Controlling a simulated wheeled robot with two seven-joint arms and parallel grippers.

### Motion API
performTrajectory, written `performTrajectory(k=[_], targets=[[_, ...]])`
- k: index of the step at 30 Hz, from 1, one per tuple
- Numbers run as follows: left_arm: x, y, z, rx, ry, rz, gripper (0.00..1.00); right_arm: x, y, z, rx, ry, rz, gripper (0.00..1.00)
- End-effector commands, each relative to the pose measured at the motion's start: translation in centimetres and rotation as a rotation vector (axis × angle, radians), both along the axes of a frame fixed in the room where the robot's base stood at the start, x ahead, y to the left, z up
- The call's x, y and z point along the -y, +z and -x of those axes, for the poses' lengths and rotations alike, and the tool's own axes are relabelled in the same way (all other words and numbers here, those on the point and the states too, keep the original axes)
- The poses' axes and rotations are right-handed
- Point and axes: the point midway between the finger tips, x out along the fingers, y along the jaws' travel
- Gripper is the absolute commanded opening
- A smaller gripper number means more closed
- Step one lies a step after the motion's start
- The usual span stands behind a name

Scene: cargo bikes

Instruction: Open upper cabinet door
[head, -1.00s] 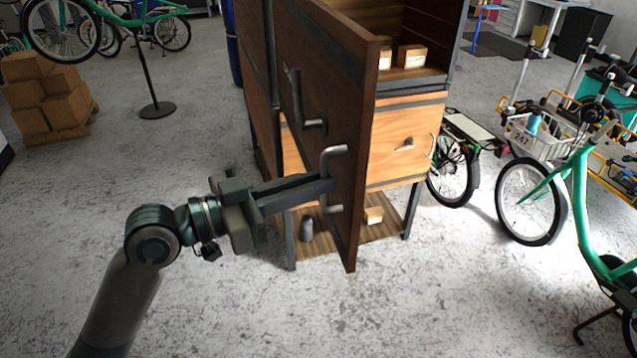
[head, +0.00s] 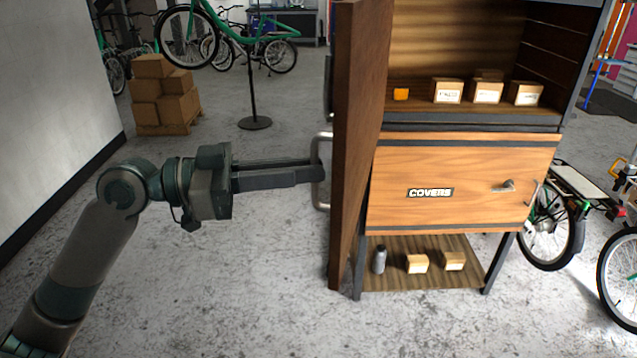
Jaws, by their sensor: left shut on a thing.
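The cabinet's upper door (head: 360,130) is a dark wooden panel, swung out and seen nearly edge-on at the cabinet's left side. Its metal bar handle (head: 322,143) faces left. My left gripper (head: 318,173) is shut on the handle, with its fingers pointing right. The open upper compartment (head: 450,55) shows several small boxes (head: 486,92) and an orange item (head: 401,94) on its shelf. My right gripper is not in view.
Below is a closed light-wood panel labelled COVERS (head: 430,192), with a lever handle. The bottom shelf (head: 437,277) holds a bottle (head: 379,260) and small boxes. Bikes (head: 553,220) stand at right. Stacked cartons (head: 163,97) stand behind left. The front floor is clear.

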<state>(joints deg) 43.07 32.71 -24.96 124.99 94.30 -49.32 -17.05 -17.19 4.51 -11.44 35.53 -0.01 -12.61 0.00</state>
Motion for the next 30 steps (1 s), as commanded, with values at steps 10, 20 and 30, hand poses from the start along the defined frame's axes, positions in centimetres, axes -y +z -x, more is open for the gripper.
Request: performTrajectory(k=[10, 20, 30], targets=[[-0.1, 0.5, -0.3, 0.004, 0.009, 0.007, 0.28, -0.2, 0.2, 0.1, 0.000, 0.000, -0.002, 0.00], [0.0, 0.3, -0.1, 0.002, 0.003, 0.005, 0.28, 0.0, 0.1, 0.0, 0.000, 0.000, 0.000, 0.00], [-1.3, 0.0, 0.1, 0.002, 0.004, 0.004, 0.28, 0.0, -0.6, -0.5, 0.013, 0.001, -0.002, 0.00]])
